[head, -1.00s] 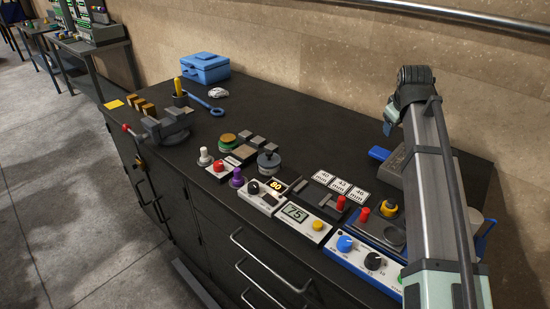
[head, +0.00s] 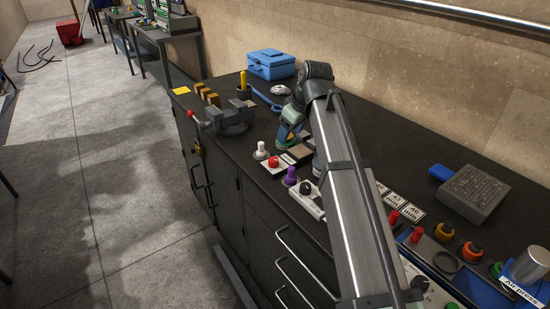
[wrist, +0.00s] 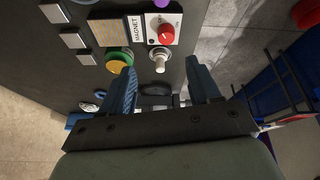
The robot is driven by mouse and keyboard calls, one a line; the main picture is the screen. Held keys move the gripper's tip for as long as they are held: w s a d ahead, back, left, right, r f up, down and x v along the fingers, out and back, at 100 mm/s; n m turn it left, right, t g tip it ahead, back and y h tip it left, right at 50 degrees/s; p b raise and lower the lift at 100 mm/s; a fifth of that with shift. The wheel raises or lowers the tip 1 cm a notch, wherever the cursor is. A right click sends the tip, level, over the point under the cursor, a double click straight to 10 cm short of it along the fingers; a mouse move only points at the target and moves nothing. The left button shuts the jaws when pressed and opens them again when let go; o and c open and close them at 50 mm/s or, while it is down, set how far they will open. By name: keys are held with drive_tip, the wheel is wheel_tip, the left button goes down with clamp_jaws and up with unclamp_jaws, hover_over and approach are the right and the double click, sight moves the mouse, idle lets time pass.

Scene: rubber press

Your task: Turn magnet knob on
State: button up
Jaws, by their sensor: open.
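The magnet panel (wrist: 148,28) is a small white plate labelled MAGNET with a red knob (wrist: 166,33). In the head view the red knob (head: 273,161) sits near the bench's front edge. A white knob (wrist: 159,57) on a post stands beside the panel; it also shows in the head view (head: 261,150). My gripper (wrist: 161,67) is open and empty, with its blue fingers apart. In the wrist view the white knob appears in line with the gap between the fingertips, the red knob just beyond; whether anything touches is unclear. In the head view my arm partly hides the gripper.
A green-and-yellow round button (wrist: 119,60) is close to one finger. A purple knob (head: 290,177) stands nearby. The grey vise (head: 235,118) and blue toolbox (head: 271,64) are farther along the bench. A grey block (head: 472,194) and other control panels lie right.

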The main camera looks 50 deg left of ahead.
sight(274, 160)
drive_tip(key=x, duration=0.4)
drive_tip(key=s+x, duration=0.1)
drive_tip(key=x, duration=0.9)
drive_tip(key=shift+s+a, duration=0.2)
drive_tip(key=shift+a, duration=0.05)
drive_tip(key=shift+r, duration=0.1)
drive_tip(key=c, duration=1)
